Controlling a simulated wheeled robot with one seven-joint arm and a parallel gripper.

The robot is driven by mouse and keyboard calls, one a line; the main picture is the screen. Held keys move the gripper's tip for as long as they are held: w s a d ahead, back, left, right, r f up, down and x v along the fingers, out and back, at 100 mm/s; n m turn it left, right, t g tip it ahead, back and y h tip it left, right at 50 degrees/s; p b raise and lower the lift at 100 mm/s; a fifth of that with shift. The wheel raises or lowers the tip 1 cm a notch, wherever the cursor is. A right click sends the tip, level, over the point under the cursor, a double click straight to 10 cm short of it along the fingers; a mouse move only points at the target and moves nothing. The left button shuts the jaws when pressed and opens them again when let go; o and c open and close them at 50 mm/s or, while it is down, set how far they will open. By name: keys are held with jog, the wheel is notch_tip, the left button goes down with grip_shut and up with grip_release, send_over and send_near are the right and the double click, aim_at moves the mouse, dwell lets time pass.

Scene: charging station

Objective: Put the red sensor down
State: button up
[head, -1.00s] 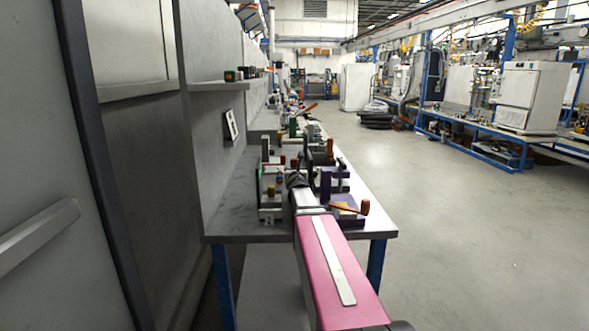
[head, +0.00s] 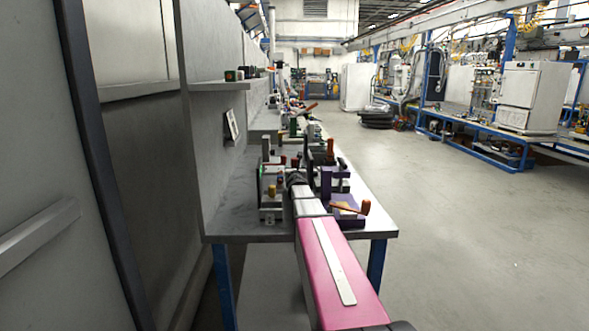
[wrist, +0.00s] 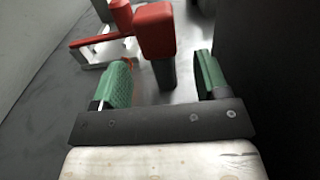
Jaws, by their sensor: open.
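In the wrist view the red sensor (wrist: 156,30), a red block on a dark lower part, stands between and slightly beyond the green-padded fingers of my gripper (wrist: 164,80). The gripper is open. Gaps show between the sensor and both fingers, with the wider one on the right. The sensor appears to rest on the light grey surface below, but its foot is partly hidden by the gripper. In the head view my arm reaches over the workbench (head: 240,222), and I cannot make out the gripper or the sensor clearly among the fixtures.
In the wrist view a red bar on a light bracket (wrist: 98,44) and a red upright piece (wrist: 121,14) stand just left of the sensor. A dark surface fills the right. In the head view a purple fixture with an orange handle (head: 364,207) stands by the bench's right edge.

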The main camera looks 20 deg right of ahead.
aim_at(295, 166)
jog(key=x, duration=0.4)
jog(key=shift+w+d, duration=0.1)
jog(key=shift+w, duration=0.25)
jog(key=shift+c, duration=0.3)
jog(key=c, duration=1)
jog(key=shift+s+r, duration=0.1)
jog(key=shift+r, duration=0.1)
jog(key=shift+c, duration=0.2)
